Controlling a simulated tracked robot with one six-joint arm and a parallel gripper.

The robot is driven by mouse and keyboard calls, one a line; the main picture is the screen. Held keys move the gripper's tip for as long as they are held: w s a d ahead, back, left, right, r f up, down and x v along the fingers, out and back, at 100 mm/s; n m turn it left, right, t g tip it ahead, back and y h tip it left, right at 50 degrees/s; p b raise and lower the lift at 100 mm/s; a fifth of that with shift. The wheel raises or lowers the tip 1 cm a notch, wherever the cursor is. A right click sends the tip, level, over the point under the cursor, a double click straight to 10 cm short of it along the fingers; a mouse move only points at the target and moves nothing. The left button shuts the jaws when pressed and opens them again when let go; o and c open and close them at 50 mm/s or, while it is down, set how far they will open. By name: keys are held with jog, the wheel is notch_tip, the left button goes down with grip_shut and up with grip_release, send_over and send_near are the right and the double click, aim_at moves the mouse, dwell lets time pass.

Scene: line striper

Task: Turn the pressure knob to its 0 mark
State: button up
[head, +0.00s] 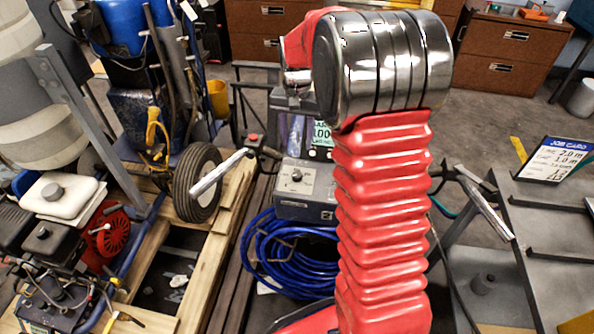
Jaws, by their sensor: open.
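A dark round knob (297,175) with a light mark sits on the face of a grey control box (305,192), left of my arm in the head view. This appears to be the pressure knob; its scale and pointer are too small to read. A lit display (322,134) shows just above and behind it, partly covered by my arm. My red, ribbed arm with its chrome joint rises in front, right of the knob. My gripper is not visible in this view.
Metal handlebar grips (218,174) flank the control box. Coiled blue hose (290,255) hangs below it. A wheel (197,183), wooden pallet (215,250) and red engine (108,232) stand left. A job card (558,160) stands on a grey bench (560,240) at right.

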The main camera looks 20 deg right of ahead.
aim_at(297, 174)
jog(key=shift+m, duration=0.3)
jog(key=shift+f, duration=0.1)
notch_tip(297, 174, down, 14)
jog(key=shift+r, duration=0.2)
dwell(0.5)
jog(key=c, duration=1.1)
